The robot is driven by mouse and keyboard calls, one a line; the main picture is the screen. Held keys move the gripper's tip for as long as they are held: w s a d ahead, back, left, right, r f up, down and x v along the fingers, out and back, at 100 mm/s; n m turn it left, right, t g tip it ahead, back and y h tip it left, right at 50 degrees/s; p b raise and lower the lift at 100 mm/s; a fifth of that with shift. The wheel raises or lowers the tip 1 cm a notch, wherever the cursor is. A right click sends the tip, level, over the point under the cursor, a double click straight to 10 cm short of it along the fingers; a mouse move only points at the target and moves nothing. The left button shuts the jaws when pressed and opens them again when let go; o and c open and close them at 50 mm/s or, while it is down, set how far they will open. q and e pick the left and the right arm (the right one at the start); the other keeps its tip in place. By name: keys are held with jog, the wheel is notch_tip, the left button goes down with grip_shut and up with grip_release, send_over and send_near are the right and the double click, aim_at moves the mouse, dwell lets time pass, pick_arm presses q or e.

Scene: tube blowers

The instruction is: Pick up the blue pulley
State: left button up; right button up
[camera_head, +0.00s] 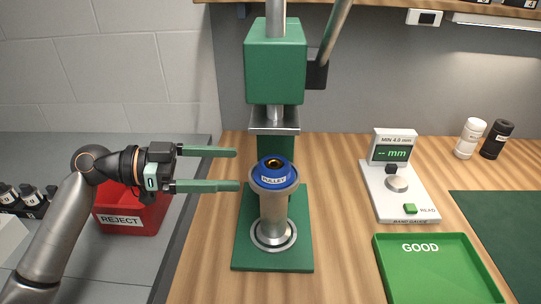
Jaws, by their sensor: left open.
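The blue pulley (273,174) sits on top of a grey metal post (273,212) on a green press base. It has a white label reading PULLEY and a dark and gold centre. My left gripper (238,169) comes in from the left with its two green fingers pointing right. It is open and empty. The fingertips are just left of the pulley, apart in the picture, at about the pulley's height; the exact depth gap cannot be told. My right gripper is not in view.
The green press head (275,62) and its metal plate (274,121) are above the pulley. A red REJECT bin (130,220) is below my left arm. A gauge (398,192), a green GOOD tray (437,265) and two bottles stand at right.

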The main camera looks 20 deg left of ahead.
aim_at(258, 168)
pick_arm(q)
jog(key=p+x, duration=0.1)
jog(key=x, duration=0.2)
jog(key=p+x, duration=0.1)
jog(key=x, duration=0.3)
jog(key=shift+d+r, duration=0.1)
jog(key=shift+r, duration=0.1)
jog(key=x, duration=0.1)
jog(key=p+x, duration=0.1)
jog(key=x, duration=0.1)
jog(key=p+x, duration=0.1)
jog(key=x, duration=0.1)
jog(key=shift+r, duration=0.35)
jog(key=shift+d+f, duration=0.15)
jog(key=shift+d, duration=0.05)
jog(key=shift+c, duration=0.4)
grip_shut()
